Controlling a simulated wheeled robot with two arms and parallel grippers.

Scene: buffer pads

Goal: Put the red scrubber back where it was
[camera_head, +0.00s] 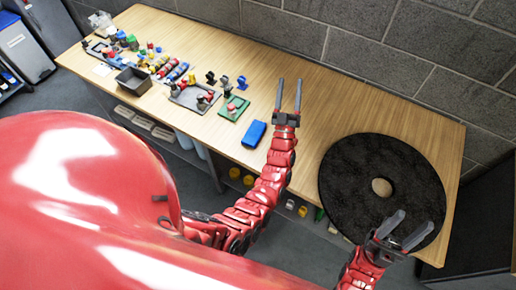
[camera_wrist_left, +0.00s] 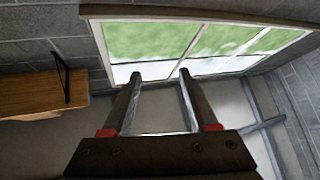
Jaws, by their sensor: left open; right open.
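I cannot make out a red scrubber in either view; only small red pieces show among the items at the table's left. A large black round pad (camera_head: 350,165) with a centre hole lies at the table's right end. My left gripper (camera_head: 289,92) is open and empty, pointing up over the middle of the table, left of the pad. In the left wrist view its fingers (camera_wrist_left: 160,73) are apart with nothing between them. My right gripper (camera_head: 414,222) is open and empty, in front of the pad's lower right edge, which it partly hides.
A blue block (camera_head: 254,134) lies near the front edge of the wooden table (camera_head: 335,100). A green board (camera_head: 233,108), a grey tray (camera_head: 187,98) and a dark bin (camera_head: 133,81) stand further left, among several small parts. A block wall (camera_head: 300,40) runs behind. The table's middle is mostly clear.

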